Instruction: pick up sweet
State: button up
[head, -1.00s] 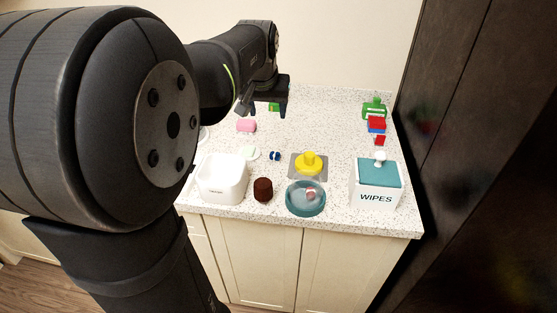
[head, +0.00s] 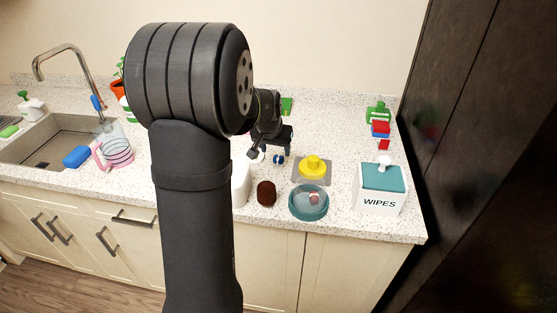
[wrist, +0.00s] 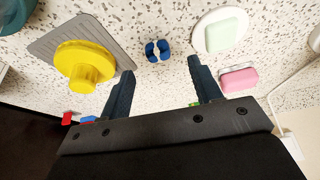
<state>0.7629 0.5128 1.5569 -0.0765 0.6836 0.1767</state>
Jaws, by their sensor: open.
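The sweet (head: 278,159) looks like a small dark blue piece with a pale middle, lying on the speckled counter. It also shows in the wrist view (wrist: 157,50), between and just beyond the fingertips. My gripper (head: 271,152) is over the counter close to the sweet, fingers pointing down. In the wrist view my gripper (wrist: 160,68) is open with nothing between its fingers, and the whole sweet is visible. I cannot tell how high the fingertips are above the counter.
A yellow knobbed lid (head: 313,166) on a grey mat (wrist: 52,40) lies beside the sweet. A white dish with a green soap (wrist: 226,34) and a pink block (wrist: 238,78) are on the other side. A teal-based bowl (head: 309,203), brown jar (head: 266,193) and wipes box (head: 380,190) stand in front.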

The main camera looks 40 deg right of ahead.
aim_at(278, 157)
jog(key=shift+d+x, duration=0.2)
jog(key=shift+x, duration=2.5)
jog(key=c, duration=1.1)
